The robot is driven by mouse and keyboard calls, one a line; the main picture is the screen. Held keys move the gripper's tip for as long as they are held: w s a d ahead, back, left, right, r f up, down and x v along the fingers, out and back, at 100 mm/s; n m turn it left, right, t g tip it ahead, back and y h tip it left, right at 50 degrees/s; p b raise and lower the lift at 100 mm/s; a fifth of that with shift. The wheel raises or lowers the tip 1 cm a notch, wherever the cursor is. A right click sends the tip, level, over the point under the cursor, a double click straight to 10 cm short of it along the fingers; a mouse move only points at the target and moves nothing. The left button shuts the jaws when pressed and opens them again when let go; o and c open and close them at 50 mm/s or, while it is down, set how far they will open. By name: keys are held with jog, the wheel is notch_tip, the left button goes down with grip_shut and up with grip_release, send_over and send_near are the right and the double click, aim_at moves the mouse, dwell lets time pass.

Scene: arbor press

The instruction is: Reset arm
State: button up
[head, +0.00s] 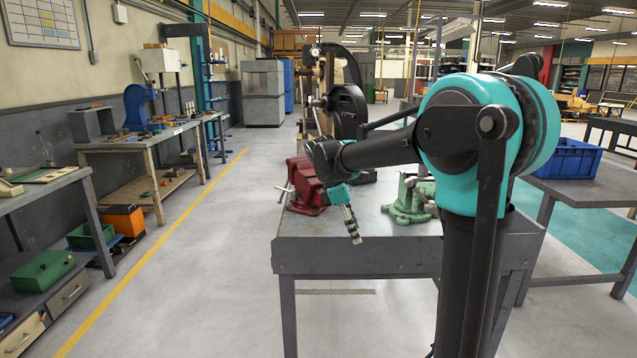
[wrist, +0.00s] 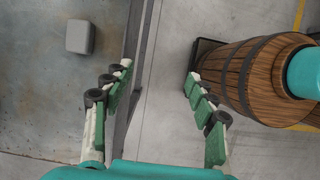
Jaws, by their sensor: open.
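My arm reaches left across the head view, over the front of a grey metal workbench (head: 400,256). My gripper (head: 355,238) hangs down at its end, near the bench's front edge, between a red vise (head: 303,190) and a green vise (head: 402,212). In the wrist view the two fingers of my gripper (wrist: 160,73) are wide apart with nothing between them. A bench edge and bare concrete floor show below the gap. A small grey block (wrist: 80,37) lies on the grey surface left of the fingers, apart from them.
A wooden barrel (wrist: 236,75) stands right of the fingers in the wrist view. A dark wheeled machine (head: 348,112) stands behind the red vise. A blue crate (head: 570,160) sits on a table at right. Side benches (head: 140,142) line the left wall; the aisle between is clear.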

jog(key=s+d+f+m+t+y, duration=0.2)
jog(key=s+d+f+m, duration=0.2)
jog(key=s+f+m, duration=0.4)
jog(key=s+d+f+m+t+y, duration=0.2)
jog(key=s+d+f+m, duration=0.3)
jog(key=s+f+m, duration=0.4)
jog(key=s+f, duration=0.1)
jog(key=s, duration=0.2)
jog(key=shift+s, duration=0.35)
jog(key=shift+f, duration=0.1)
